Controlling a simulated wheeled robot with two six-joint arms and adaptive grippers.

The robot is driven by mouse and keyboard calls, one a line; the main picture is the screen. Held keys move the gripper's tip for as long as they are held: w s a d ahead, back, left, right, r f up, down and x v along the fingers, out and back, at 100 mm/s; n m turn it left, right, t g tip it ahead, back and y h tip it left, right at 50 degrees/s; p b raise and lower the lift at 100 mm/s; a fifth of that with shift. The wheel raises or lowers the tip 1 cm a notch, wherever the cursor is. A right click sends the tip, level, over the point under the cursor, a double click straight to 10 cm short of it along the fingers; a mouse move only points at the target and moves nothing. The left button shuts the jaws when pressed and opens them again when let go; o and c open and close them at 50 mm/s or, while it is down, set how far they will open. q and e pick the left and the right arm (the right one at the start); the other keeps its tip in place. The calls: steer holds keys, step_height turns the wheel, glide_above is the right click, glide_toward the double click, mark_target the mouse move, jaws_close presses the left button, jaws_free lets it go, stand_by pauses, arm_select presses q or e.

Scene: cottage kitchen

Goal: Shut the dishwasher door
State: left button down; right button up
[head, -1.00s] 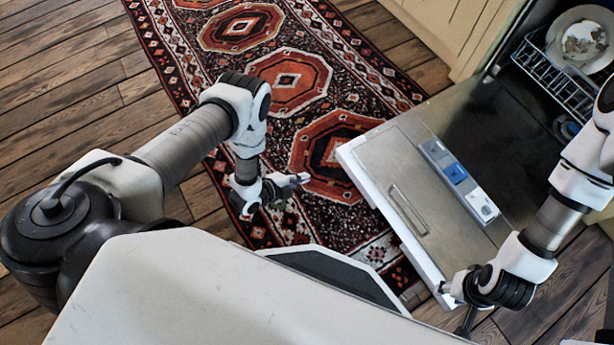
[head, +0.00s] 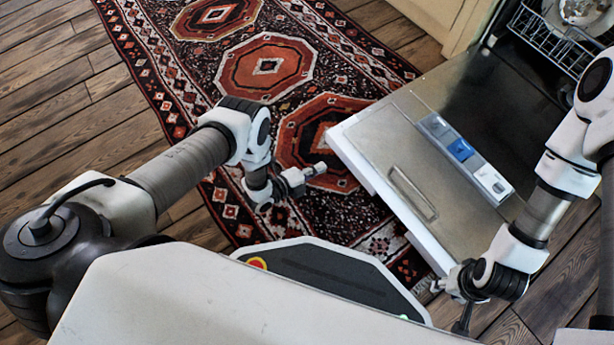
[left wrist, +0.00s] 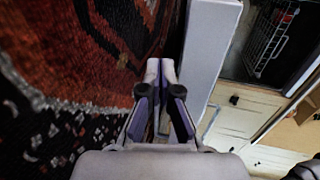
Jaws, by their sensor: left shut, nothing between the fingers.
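The dishwasher door (head: 405,150) hangs open and lowered, its metal inner face up, on the right of the head view. Its pale edge also shows in the left wrist view (left wrist: 212,50). My left gripper (head: 319,168) is shut and empty, just left of the door's outer edge, above the rug. In the left wrist view its fingertips (left wrist: 160,68) are together beside the door edge; I cannot tell if they touch it. My right gripper (head: 442,287) is at the door's near corner. Whether it is open, or touches the door, is unclear.
A wire dish rack (head: 545,40) with a plate (head: 578,12) is inside the dishwasher at the upper right. A patterned rug (head: 265,70) lies on the wooden floor (head: 60,110). Cream cabinets (head: 440,20) stand beside the machine. The floor at left is clear.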

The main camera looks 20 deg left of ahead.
mark_target(340, 153)
arm_select(q)
steer(key=b+x, duration=0.1)
steer(key=x, duration=0.2)
steer(key=r+b+x, duration=0.1)
steer(key=x, duration=0.3)
steer(key=shift+w+r+b, duration=0.1)
steer(key=shift+r+b, duration=0.15)
steer(key=shift+b, duration=0.1)
steer(key=shift+w+d+r, duration=0.15)
steer(key=shift+w+d, duration=0.15)
steer(key=shift+w, duration=0.1)
steer(key=shift+r+p, duration=0.6)
steer(key=shift+r, duration=0.15)
steer(key=r+p, duration=0.3)
steer(key=r, duration=0.1)
steer(key=w+d+r+p, duration=0.1)
steer(key=r+p, duration=0.3)
steer(key=r, duration=0.1)
steer(key=w+r+p, duration=0.1)
steer(key=r+p, duration=0.3)
steer(key=r, duration=0.1)
steer(key=shift+d+r, duration=0.25)
steer(key=shift+f, duration=0.15)
